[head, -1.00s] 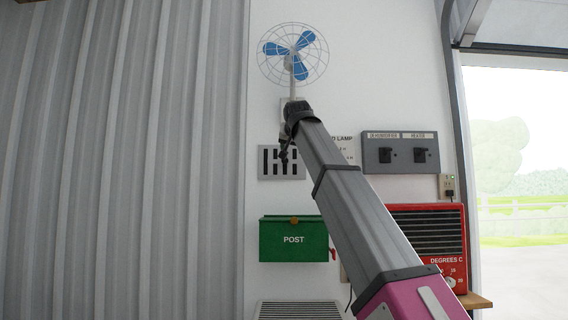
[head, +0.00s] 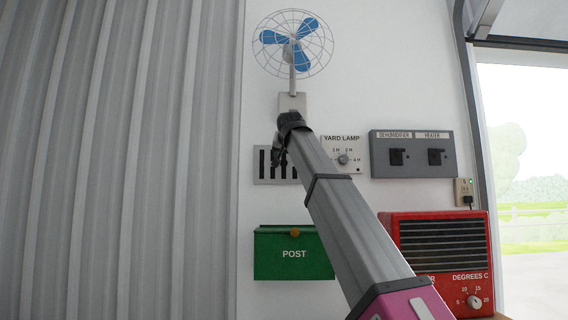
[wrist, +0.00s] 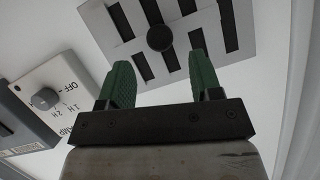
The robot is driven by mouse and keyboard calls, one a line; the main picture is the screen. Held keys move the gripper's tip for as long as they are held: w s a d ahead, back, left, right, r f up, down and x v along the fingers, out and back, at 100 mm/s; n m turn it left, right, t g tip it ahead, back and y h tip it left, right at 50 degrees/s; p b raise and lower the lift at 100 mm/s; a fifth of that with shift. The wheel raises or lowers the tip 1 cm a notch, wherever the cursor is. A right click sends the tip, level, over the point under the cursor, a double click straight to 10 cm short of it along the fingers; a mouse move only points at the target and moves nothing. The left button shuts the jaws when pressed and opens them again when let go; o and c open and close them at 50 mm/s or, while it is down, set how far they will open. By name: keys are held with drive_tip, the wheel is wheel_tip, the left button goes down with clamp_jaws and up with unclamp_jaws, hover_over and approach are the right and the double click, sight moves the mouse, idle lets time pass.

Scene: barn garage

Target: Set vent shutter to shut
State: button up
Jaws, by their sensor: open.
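The vent shutter is a grey wall plate (wrist: 207,18) with several dark slots and a round black knob (wrist: 159,38) in its middle. In the head view the vent plate (head: 262,167) is partly hidden behind my arm. Dark openings show in its slots. My gripper (wrist: 160,75) is open and empty, with green fingertips apart. In the wrist view the knob lies beyond the fingertips, between their lines, and seems apart from them. In the head view my gripper (head: 278,155) is in front of the vent.
A yard lamp dial panel (head: 341,153) is close right of the vent, also in the wrist view (wrist: 46,100). A switch panel (head: 413,154) is further right. A fan (head: 293,45) is above, a green post box (head: 292,255) below, a red heater (head: 440,245) lower right.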

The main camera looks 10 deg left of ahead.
sight(284, 161)
drive_tip(key=shift+x, duration=2.8)
clamp_jaws()
drive_tip(key=shift+s+a, duration=0.15)
drive_tip(key=shift+a, duration=0.45)
drive_tip(key=shift+s+a, duration=0.15)
drive_tip(key=shift+a, duration=0.45)
unclamp_jaws()
drive_tip(key=shift+a, duration=0.1)
drive_tip(key=shift+s, duration=0.1)
